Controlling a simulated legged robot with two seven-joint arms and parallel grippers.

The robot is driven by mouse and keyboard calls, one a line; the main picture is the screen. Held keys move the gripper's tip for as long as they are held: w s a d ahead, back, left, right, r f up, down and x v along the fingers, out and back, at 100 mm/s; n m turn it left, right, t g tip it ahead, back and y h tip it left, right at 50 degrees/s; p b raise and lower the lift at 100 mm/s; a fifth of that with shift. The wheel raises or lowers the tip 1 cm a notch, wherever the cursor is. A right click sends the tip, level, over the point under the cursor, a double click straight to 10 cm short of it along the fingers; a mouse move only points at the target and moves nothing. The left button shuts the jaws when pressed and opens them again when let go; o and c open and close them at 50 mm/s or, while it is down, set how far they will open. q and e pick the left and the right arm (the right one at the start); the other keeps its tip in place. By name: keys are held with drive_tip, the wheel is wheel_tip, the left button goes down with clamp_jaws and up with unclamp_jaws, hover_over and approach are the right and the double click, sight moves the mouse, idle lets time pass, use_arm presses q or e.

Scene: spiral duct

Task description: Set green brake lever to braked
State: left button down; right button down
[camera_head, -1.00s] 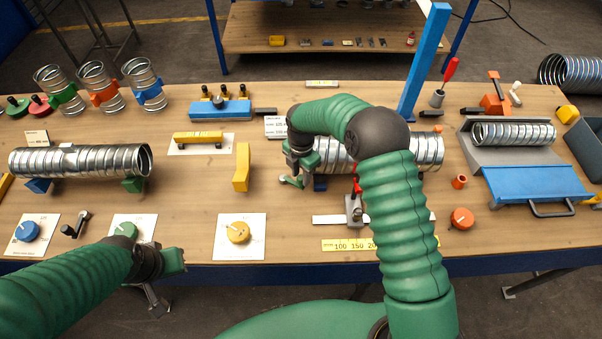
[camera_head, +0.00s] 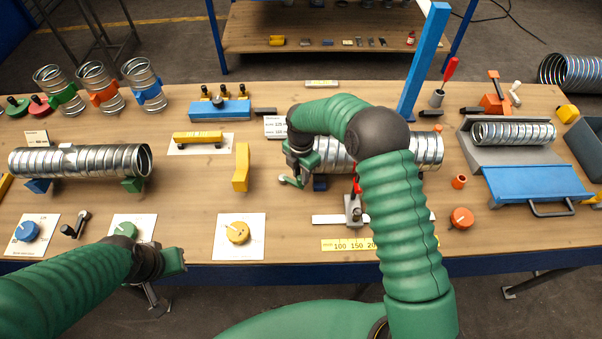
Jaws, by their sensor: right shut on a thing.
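The green brake lever (camera_head: 287,180) is a small green handle near the left end of the middle spiral duct (camera_head: 428,150). My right gripper (camera_head: 297,172) comes down over it and is shut on it; the fingers partly hide the lever. My green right forearm hides much of the duct. My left gripper (camera_head: 178,260) hangs at the table's front edge, beside the white card with the green knob (camera_head: 126,231), and touches nothing that I can make out. Its fingers are too small to tell open from shut.
A yellow block (camera_head: 241,168) stands left of the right gripper. A small clamp with a red handle (camera_head: 354,208) stands on a white strip in front of the duct. A blue post (camera_head: 424,62) rises behind. Another duct (camera_head: 80,160) lies at left.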

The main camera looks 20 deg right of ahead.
drive_tip(key=shift+w+r, duration=0.1)
drive_tip(key=shift+r, duration=0.05)
idle(0.6)
drive_tip(key=m, duration=0.1)
drive_tip(key=s+a+m, duration=0.1)
drive_tip(key=m, duration=0.1)
drive_tip(key=shift+a, duration=0.3)
drive_tip(key=m, duration=0.1)
drive_tip(key=a+m, duration=0.1)
drive_tip(key=m, duration=0.1)
drive_tip(key=shift+s+a+b, duration=0.25)
drive_tip(key=shift+s+b, duration=0.05)
drive_tip(key=shift+b, duration=0.1)
drive_tip(key=a+m, duration=0.1)
drive_tip(key=m, duration=0.1)
drive_tip(key=a+m, duration=0.1)
drive_tip(key=m, duration=0.1)
drive_tip(key=shift+s+a, duration=0.1)
drive_tip(key=shift+a, duration=0.1)
drive_tip(key=shift+a+m+b, duration=0.35)
drive_tip(key=shift+a+m, duration=0.15)
drive_tip(key=shift+m, duration=0.3)
drive_tip(key=shift+w, duration=0.2)
drive_tip(key=c, duration=1.3)
unclamp_jaws()
drive_tip(key=shift+c, duration=0.2)
drive_tip(key=shift+o, duration=0.8)
drive_tip(key=shift+s, duration=0.15)
